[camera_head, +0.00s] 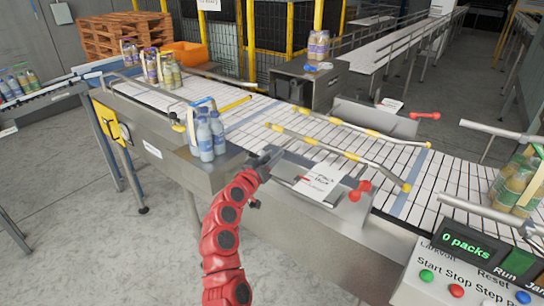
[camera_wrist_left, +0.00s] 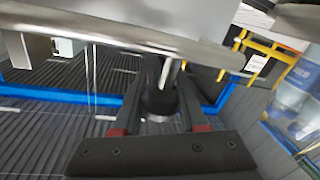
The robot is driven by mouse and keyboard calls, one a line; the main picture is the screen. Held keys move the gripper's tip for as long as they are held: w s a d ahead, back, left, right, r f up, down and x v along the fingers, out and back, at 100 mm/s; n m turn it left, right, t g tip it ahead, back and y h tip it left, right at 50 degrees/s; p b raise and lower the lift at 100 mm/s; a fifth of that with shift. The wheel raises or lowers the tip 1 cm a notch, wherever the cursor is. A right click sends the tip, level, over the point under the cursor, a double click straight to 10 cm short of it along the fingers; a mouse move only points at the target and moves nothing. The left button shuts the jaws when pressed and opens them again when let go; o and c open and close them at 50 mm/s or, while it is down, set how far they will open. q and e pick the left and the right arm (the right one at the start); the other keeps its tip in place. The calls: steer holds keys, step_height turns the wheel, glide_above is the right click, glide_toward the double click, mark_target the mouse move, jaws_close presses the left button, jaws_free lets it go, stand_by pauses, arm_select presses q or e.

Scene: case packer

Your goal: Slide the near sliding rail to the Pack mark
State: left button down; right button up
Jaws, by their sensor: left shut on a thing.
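The near sliding rail (camera_head: 345,152) is a yellow-edged bar slanting over the near side of the slatted conveyor. My left gripper (camera_head: 268,157) is at the left end of the plate's metal bracket. In the left wrist view its fingers are shut on a dark round knob (camera_wrist_left: 160,101) under a grey metal bar. The knob is mostly hidden by my gripper in the head view. My right gripper is not in view.
Red knobs (camera_head: 360,190) stand right of the plate. A far yellow rail (camera_head: 360,128) lies across the conveyor (camera_head: 245,110). Blue-capped bottles (camera_head: 207,136) stand left of my left gripper. A control panel (camera_head: 465,265) is at the lower right.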

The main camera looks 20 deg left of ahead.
arm_select(q)
steer(key=w+b, duration=0.1)
steer(key=w+d+b, duration=0.1)
steer(key=w, duration=0.1)
steer(key=shift+w+d, duration=0.15)
steer(key=shift+w, duration=0.15)
steer(key=shift+w+d, duration=0.15)
steer(key=shift+w, duration=0.15)
steer(key=shift+s, duration=0.1)
steer(key=shift+c, duration=2.3)
jaws_free()
steer(key=shift+s, duration=0.1)
